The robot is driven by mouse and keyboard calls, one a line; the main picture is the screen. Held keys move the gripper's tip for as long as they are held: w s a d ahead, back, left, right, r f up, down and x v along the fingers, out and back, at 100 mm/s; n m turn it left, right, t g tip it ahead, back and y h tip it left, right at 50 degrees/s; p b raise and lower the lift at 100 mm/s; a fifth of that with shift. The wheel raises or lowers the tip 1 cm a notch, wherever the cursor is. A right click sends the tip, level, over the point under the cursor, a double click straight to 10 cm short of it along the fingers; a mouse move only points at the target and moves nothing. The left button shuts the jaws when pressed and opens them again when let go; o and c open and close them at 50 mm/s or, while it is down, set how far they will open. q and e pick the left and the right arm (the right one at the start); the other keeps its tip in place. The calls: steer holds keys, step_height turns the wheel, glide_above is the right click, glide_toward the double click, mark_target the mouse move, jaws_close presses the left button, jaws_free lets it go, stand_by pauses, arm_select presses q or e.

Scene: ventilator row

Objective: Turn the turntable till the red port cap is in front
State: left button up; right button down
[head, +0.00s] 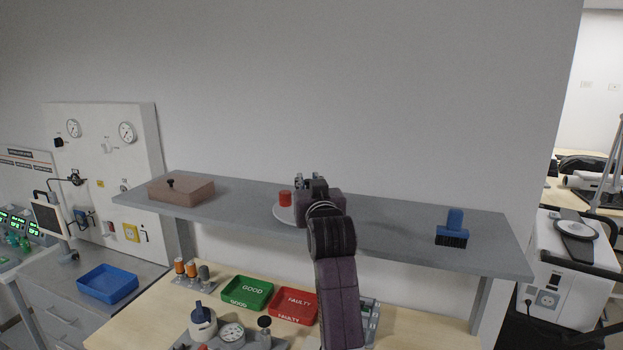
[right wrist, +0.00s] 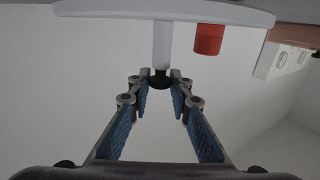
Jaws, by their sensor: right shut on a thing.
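The turntable (head: 284,214) is a pale round disc on the grey wall shelf, partly hidden behind my right arm. The red port cap (head: 285,198) stands at its left side, just left of my right gripper (head: 308,182). In the right wrist view, which looks inverted, the disc (right wrist: 120,12) spans the top and the red cap (right wrist: 208,39) sits right of a white post (right wrist: 162,45) with a dark tip. The fingers of my right gripper (right wrist: 160,84) are closed on that post's dark end. My left gripper is not in view.
Below, a green GOOD tray (head: 247,292) and a red FAULTY tray (head: 293,306) sit on the bench.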

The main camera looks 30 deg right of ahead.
steer(key=shift+d+r+n+t+y+p, duration=0.15)
steer(key=shift+n+t+y+p, duration=0.25)
steer(key=shift+n+y, duration=0.45)
steer(key=c, duration=2.2)
jaws_free()
steer(key=o, duration=0.4)
steer(key=shift+w+f, duration=0.25)
steer(key=shift+w, duration=0.05)
steer(key=shift+s, duration=0.1)
steer(key=v, duration=1.1)
steer(key=shift+s+r, duration=0.1)
steer(key=shift+s, duration=0.3)
